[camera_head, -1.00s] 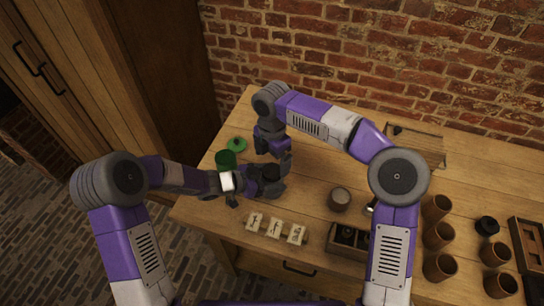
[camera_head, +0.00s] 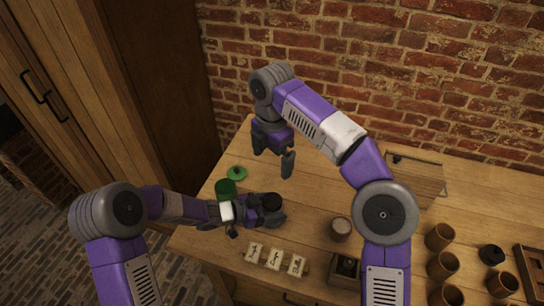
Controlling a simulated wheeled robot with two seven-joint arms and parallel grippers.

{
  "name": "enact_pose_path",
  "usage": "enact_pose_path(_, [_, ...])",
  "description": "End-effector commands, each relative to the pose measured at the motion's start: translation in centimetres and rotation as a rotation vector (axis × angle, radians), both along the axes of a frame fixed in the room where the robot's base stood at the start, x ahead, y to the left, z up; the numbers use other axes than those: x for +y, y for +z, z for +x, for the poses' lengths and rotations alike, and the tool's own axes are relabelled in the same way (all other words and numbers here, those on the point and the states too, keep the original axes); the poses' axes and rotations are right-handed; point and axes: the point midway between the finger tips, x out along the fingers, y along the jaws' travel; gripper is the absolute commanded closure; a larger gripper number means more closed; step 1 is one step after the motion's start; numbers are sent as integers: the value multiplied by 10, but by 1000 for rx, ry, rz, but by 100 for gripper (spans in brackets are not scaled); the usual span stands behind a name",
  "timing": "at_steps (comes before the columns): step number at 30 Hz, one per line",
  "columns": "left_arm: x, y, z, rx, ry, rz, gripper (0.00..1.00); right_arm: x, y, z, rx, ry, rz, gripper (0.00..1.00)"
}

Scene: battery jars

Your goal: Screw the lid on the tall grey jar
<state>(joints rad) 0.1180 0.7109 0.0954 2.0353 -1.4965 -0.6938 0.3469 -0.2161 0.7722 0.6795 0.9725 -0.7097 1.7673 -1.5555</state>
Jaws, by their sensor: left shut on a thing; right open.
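A dark grey jar (camera_head: 271,202) stands near the front left of the table, its round dark top facing up. My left gripper (camera_head: 268,213) is shut around it from the left, and the fingers hide much of its side. I cannot tell whether the dark top is a lid or the jar's own mouth. My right gripper (camera_head: 273,155) is open and empty, pointing down above the table behind the jar, with its two fingers apart.
A green jar (camera_head: 225,190) and a green lid (camera_head: 237,173) are left of the grey jar. Three pale cards (camera_head: 274,258) lie in front. A beige round jar (camera_head: 341,229), a dark box (camera_head: 346,267) and several brown cups (camera_head: 439,237) are to the right.

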Motion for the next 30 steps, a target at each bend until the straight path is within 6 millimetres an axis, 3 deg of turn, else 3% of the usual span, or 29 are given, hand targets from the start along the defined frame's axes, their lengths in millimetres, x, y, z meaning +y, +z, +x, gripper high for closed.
enact_pose_path(6, [0,0,0,0,0,-1,100,0,0,0,0,0,0,0])
enact_pose_path(7, [0,0,0,0,0,-1,18,0,0,0,0,0,0,0])
enact_pose_path(10, [0,0,0,0,0,-1,2,0,0,0,0,0,0,0])
enact_pose_path(20, [6,3,-2,-1,2,0,0,0,2,0,0,0,0,0])
enact_pose_path(30, [52,25,-21,-1,4,2,0,0,20,0,0,0,0,0])
